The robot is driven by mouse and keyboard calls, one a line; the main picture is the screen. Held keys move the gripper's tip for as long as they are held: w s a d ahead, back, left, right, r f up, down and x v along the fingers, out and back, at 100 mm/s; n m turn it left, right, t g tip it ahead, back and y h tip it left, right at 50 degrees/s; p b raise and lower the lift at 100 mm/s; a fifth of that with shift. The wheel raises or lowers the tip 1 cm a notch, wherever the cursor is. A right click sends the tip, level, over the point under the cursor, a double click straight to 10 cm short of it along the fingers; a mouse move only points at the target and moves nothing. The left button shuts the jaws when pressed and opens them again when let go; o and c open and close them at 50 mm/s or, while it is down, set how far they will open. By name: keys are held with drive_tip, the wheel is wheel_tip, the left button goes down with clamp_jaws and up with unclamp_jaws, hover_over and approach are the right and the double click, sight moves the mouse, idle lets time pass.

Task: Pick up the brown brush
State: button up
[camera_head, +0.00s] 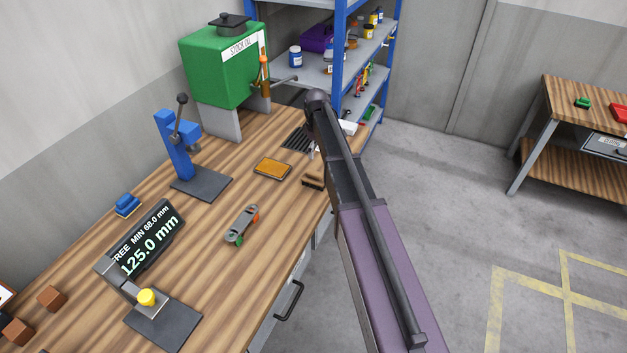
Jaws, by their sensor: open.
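A small dark brown block-like thing with a paler lower side (313,182), which looks like the brown brush, lies on the wooden workbench (215,285) near its right edge. My arm passes close beside it in the picture and may cover part of it. My arm reaches up from the lower right to a dark joint above the bench. A thin pale sliver beside the arm, above the brush, is too small to identify.
An orange-brown pad (272,168) and a dark grate (297,139) lie near the brush. Blue shelving (338,60) rises behind.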

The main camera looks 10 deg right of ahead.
sight(314, 178)
drive_tip(key=shift+f+b, duration=4.2)
drive_tip(key=shift+f, duration=0.05)
drive_tip(key=shift+s+a+f+b, duration=0.1)
drive_tip(key=shift+a+f+b, duration=0.05)
drive_tip(key=shift+f+b, duration=1.15)
drive_tip(key=shift+a+f+b, duration=0.15)
drive_tip(key=shift+f+b, duration=1.15)
drive_tip(key=shift+c, duration=0.2)
drive_tip(key=c, duration=1.1)
